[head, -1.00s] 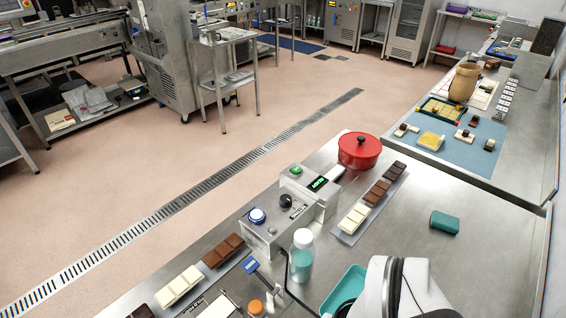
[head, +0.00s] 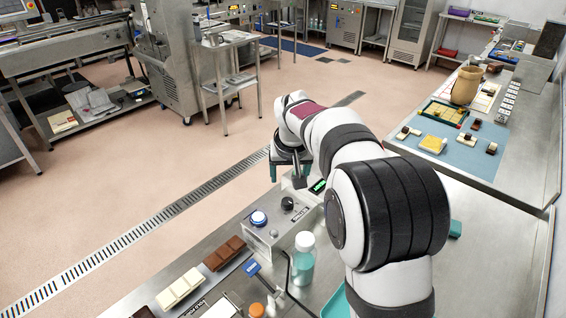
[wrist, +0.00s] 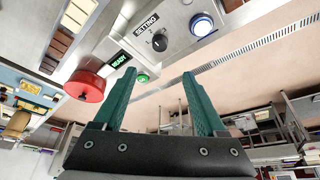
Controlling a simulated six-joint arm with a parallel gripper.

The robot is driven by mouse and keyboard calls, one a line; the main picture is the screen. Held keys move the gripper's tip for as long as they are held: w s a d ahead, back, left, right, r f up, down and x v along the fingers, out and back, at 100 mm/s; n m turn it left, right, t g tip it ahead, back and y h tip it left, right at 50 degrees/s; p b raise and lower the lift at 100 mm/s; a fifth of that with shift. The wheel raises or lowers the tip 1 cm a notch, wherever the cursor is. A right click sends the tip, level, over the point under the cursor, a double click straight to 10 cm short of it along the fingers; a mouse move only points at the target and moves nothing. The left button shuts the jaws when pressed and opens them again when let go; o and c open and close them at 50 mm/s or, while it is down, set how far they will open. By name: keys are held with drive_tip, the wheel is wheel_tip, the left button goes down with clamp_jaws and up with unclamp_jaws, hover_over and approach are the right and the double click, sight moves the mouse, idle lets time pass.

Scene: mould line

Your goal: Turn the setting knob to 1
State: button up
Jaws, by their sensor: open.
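The setting knob (head: 287,203) is a small dark round knob on the light grey control box (head: 262,236). In the wrist view the knob (wrist: 158,42) sits beside a label reading SETTING, between a lit READY display (wrist: 121,60) and a blue button (wrist: 201,24). In the wrist view the knob appears beyond the gap between the fingertips, clear of both. In the head view the gripper is above the back of the box.
A green button (wrist: 142,78) and a red pot (wrist: 85,86) are near the knob. A bottle (head: 303,258) stands in front of the box. Chocolate bars (head: 224,252) lie to its left. My arm hides much of the bench to the right.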

sight(287, 201)
drive_tip(key=x, duration=1.5)
drive_tip(key=shift+f, duration=0.2)
clamp_jaws()
